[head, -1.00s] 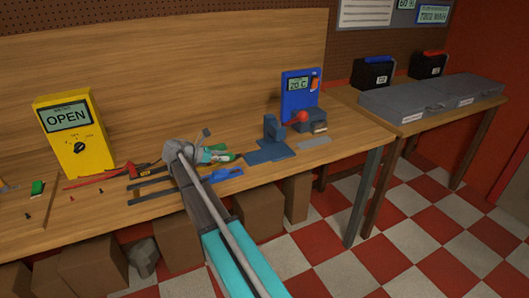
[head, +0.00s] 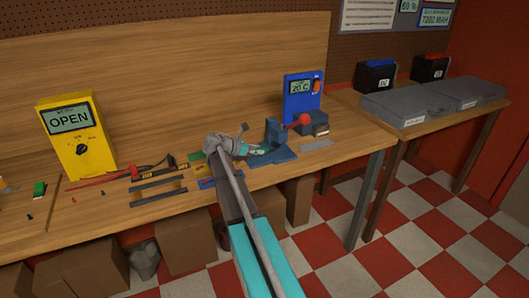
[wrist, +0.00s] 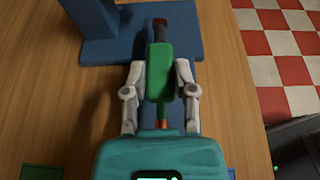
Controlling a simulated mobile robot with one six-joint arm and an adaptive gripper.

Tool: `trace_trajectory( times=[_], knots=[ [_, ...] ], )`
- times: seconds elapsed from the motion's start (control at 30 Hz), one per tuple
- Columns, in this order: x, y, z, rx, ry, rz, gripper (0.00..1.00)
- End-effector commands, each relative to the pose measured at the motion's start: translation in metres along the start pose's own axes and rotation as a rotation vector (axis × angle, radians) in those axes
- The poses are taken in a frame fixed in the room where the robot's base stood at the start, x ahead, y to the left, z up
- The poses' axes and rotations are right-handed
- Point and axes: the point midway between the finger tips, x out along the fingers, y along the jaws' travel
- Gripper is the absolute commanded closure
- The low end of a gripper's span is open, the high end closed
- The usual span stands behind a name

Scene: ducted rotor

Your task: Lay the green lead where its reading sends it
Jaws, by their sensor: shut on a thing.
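The green lead (wrist: 159,75) lies lengthwise between the fingers of my gripper (wrist: 159,88) in the wrist view. It has a green body, a dark far end with a reddish tip, and a reddish-orange part toward my palm. Its far end overlaps the blue base plate (wrist: 188,42) in the picture; I cannot tell whether they touch. In the head view my gripper (head: 260,151) is at the blue stand (head: 272,132), and my arm hides part of the bench. The yellow meter (head: 78,145) at the left reads OPEN.
A blue unit (head: 303,95) reading 20 C stands behind a red-knobbed device (head: 304,119). Dark bars (head: 158,198), a blue piece (head: 206,183) and red and black leads (head: 110,178) lie left of my arm. Two grey cases (head: 400,105) (head: 467,91) occupy the right table.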

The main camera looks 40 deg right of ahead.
Motion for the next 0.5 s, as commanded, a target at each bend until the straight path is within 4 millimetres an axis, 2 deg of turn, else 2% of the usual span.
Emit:
trace_trajectory(
  times=[0.33, 0.5],
  knots=[
    [0.003, 0.000, 0.001, 0.000, 0.000, 0.000, 1.00],
    [0.019, 0.000, 0.008, 0.001, 0.000, -0.002, 1.00]
  ],
)
